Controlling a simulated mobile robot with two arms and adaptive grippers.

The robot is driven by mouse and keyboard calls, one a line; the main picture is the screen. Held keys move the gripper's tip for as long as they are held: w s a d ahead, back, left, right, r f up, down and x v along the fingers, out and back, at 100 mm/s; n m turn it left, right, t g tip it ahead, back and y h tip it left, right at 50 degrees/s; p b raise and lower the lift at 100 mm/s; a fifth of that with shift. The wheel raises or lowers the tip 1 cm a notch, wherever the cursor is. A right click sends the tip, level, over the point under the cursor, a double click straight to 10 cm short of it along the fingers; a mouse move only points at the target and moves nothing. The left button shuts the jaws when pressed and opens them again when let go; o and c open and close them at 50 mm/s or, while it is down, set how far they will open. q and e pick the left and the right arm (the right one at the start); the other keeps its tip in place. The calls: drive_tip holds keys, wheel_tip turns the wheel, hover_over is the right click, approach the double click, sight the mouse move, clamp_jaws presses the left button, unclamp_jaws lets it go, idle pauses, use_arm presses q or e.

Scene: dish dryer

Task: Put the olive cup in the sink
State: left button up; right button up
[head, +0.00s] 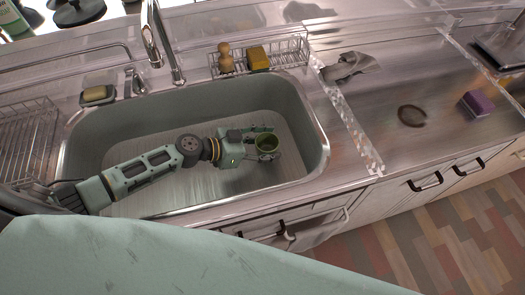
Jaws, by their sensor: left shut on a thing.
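The olive cup (267,143) is in the head view, inside the outline of the sink (108,150), towards its right side. It looks upright, with its opening facing up. My left gripper (262,142) reaches in from the left and is shut on the cup. Part of the cup's side is hidden by the fingers. I cannot tell whether the cup's base touches the sink floor. My right gripper is not in view.
Behind the sink stand a tap (160,45) and a wire rack (287,53) with a yellow sponge (258,58) and a wooden brush (225,58). A purple sponge (476,103) lies further right.

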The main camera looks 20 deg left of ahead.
sight(267, 148)
use_arm(q)
wheel_tip(267, 148, down, 4)
drive_tip(key=shift+r+b, duration=0.1)
drive_tip(key=shift+b, duration=0.2)
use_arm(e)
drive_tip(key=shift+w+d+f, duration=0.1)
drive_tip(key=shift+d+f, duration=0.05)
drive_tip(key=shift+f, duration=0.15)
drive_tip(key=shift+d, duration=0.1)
use_arm(q)
drive_tip(key=shift+f+b, duration=0.25)
drive_tip(key=shift+b, duration=0.05)
drive_tip(key=o, duration=1.3)
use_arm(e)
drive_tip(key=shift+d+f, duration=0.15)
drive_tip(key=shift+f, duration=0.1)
use_arm(q)
drive_tip(key=shift+r, duration=0.15)
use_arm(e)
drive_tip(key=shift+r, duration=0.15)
